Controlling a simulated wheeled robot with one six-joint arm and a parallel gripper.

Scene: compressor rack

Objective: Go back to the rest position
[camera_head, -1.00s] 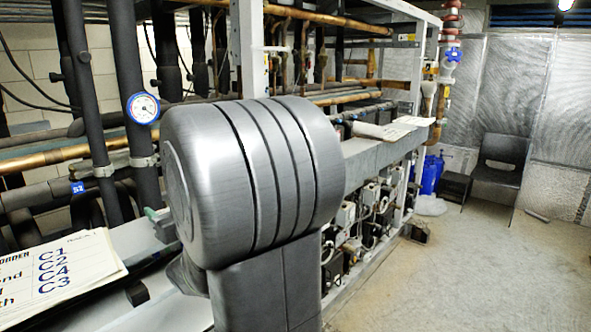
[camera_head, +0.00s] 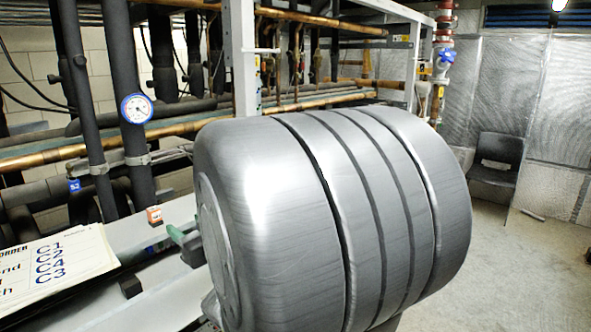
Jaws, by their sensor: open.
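My gripper is not visible in the head view. A large grey rounded link of my own arm fills the middle and lower right, and it hides whatever is behind it. No object is seen held.
A pale ledge (camera_head: 165,300) runs along the lower left, bearing printed sheets (camera_head: 50,265), a small orange-and-white box (camera_head: 154,215) and a green item (camera_head: 183,238). Pipes and a round gauge (camera_head: 137,108) stand behind. A dark chair (camera_head: 496,160) is at the right, with open floor (camera_head: 515,260) before it.

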